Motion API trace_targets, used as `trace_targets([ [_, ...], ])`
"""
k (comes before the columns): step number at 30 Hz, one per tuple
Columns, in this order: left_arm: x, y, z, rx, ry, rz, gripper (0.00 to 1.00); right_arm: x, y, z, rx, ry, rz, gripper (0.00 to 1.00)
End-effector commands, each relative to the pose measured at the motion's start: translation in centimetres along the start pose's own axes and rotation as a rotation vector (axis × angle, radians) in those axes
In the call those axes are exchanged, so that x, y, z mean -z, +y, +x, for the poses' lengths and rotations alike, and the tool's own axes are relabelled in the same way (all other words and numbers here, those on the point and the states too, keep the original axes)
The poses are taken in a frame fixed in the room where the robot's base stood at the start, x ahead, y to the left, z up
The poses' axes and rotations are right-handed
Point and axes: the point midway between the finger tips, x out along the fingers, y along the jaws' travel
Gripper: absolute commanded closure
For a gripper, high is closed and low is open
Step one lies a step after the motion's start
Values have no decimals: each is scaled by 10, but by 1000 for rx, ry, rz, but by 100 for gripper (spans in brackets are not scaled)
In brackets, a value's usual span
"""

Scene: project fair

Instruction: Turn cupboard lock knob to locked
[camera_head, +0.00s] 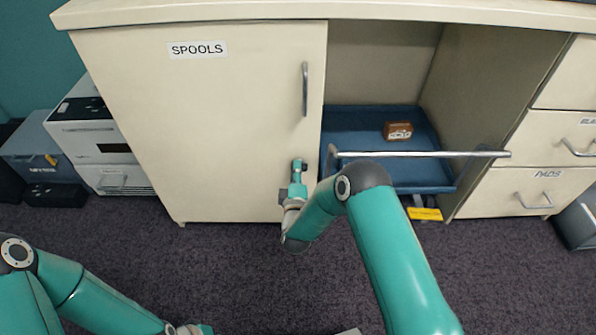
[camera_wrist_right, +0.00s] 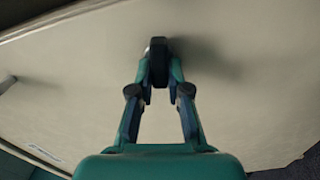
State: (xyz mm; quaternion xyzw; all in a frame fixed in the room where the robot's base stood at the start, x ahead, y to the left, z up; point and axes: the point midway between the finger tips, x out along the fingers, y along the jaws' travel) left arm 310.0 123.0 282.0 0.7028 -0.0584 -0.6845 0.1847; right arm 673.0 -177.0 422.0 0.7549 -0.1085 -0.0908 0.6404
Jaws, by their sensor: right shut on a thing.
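The cream cupboard door (camera_head: 200,120) is shut and carries a SPOOLS label and an upright bar handle (camera_head: 305,88). My right gripper (camera_head: 298,164) is at the lower right part of this door, below the handle. In the right wrist view its two fingers (camera_wrist_right: 159,62) are shut on a small dark knob (camera_wrist_right: 158,48) that stands out from the door face. In the head view the gripper hides the knob, and I cannot read which way it is turned. Of my left arm only links show at the lower left; its fingers are out of frame.
An open bay right of the door holds a blue tray (camera_head: 430,180) with a brown box (camera_head: 397,131). A metal rail (camera_head: 420,154) crosses its front. Drawers (camera_head: 552,138) stand at the right, a white machine (camera_head: 95,125) at the left. The carpet in front is mostly clear.

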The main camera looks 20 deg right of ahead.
Motion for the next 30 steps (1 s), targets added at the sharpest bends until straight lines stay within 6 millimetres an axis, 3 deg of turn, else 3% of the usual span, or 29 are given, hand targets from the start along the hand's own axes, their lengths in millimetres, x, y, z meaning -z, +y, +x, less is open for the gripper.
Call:
trace_targets([
  [9, 0, -1, 3, 0, 0, 0, 100, 1, -4, -1, 6, 5, -148, 100],
  [26, 0, -1, 4, 0, 0, 0, 100, 2, -5, -1, 8, 9, -182, 100],
  [27, 0, -1, 4, 0, 0, 0, 100, 3, -5, -1, 8, 9, -182, 79],
  [30, 0, -1, 4, 0, 0, 0, 100, 2, -5, -1, 7, 8, -181, 62],
])
